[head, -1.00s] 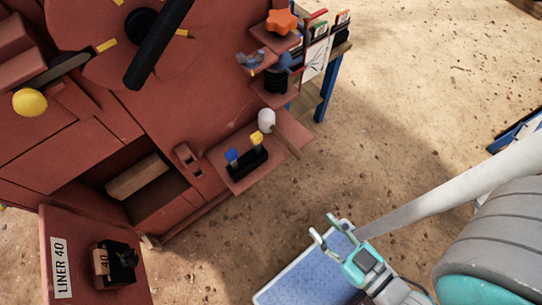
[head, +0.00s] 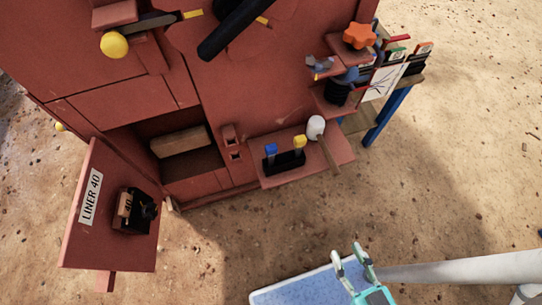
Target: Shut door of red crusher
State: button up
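The red crusher (head: 225,105) fills the upper left of the head view. Its door (head: 90,235), labelled "LINER 40", stands wide open at the lower left, swung out from the compartment. A dark latch block (head: 133,212) with a tan part marked 40 is mounted on the door's face. The open compartment (head: 200,163) shows a tan block (head: 180,141) inside. My gripper (head: 348,257) is at the bottom, well right of the door and apart from it. Its two fingers are spread with nothing between them.
A red shelf (head: 335,150) on the crusher's front holds a blue and a yellow switch and a white-headed mallet (head: 316,127). A blue-topped panel (head: 295,290) lies under my gripper. A table (head: 410,80) stands at right.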

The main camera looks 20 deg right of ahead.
aim_at(96, 238)
jog(key=j, duration=0.55)
jog(key=j+z, duration=0.15)
jog(key=j, duration=0.45)
jog(key=k+j, duration=0.1)
jog(key=j, duration=0.45)
jog(key=j+z, duration=0.15)
jog(key=j, duration=0.45)
jog(key=k+j, duration=0.1)
jog(key=j, duration=0.45)
jog(key=j+z, duration=0.15)
jog(key=j, duration=0.4)
jog(key=k+j, duration=0.2)
jog(key=j, duration=0.35)
jog(key=j+u, duration=0.25)
jog(key=u, duration=0.2)
jog(key=j+u, duration=0.2)
jog(key=u, duration=0.25)
